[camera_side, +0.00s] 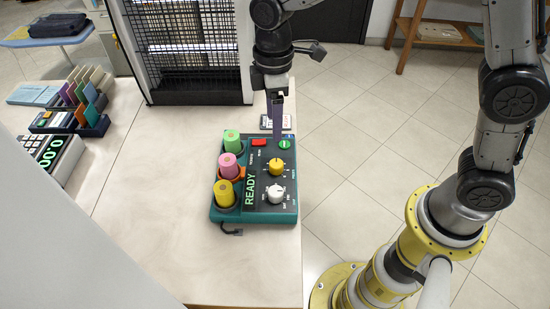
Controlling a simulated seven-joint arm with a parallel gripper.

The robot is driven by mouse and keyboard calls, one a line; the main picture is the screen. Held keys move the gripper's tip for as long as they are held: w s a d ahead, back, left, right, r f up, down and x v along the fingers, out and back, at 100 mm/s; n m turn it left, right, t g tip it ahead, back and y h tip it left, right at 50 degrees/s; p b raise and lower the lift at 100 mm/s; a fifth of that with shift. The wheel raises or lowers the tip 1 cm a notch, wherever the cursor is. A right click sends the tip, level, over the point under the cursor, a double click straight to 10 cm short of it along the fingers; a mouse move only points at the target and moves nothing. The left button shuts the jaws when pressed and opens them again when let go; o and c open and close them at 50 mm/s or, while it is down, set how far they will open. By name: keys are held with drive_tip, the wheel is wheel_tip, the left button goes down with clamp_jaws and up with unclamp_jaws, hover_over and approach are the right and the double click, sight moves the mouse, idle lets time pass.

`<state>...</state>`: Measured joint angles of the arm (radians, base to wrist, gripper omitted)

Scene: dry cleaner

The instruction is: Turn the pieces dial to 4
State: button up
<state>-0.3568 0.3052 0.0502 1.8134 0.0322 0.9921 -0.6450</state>
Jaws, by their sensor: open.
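A dark green and teal control box (306,207) lies on the counter, with a lit READY display (249,186). It has a yellow dial (276,167) and, below it in the picture, a white dial (275,194). The labels and scale numbers are too small to read, so I cannot tell which is the pieces dial or its setting. My gripper (278,135) points down over the far edge of the box, beside the green button (286,143). It is open, seen edge-on, with nothing visible between the fingers. It is apart from both dials.
A red button (259,142) is on the box. Green (232,140), pink (230,166) and yellow (224,193) rolls stand along its left side. A small card (288,122) lies behind it. A black wire rack (187,50) stands at the back.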

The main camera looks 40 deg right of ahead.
sight(275, 163)
drive_tip(key=f, duration=1.3)
drive_tip(key=shift+s, duration=0.2)
drive_tip(key=shift+c, duration=0.2)
clamp_jaws()
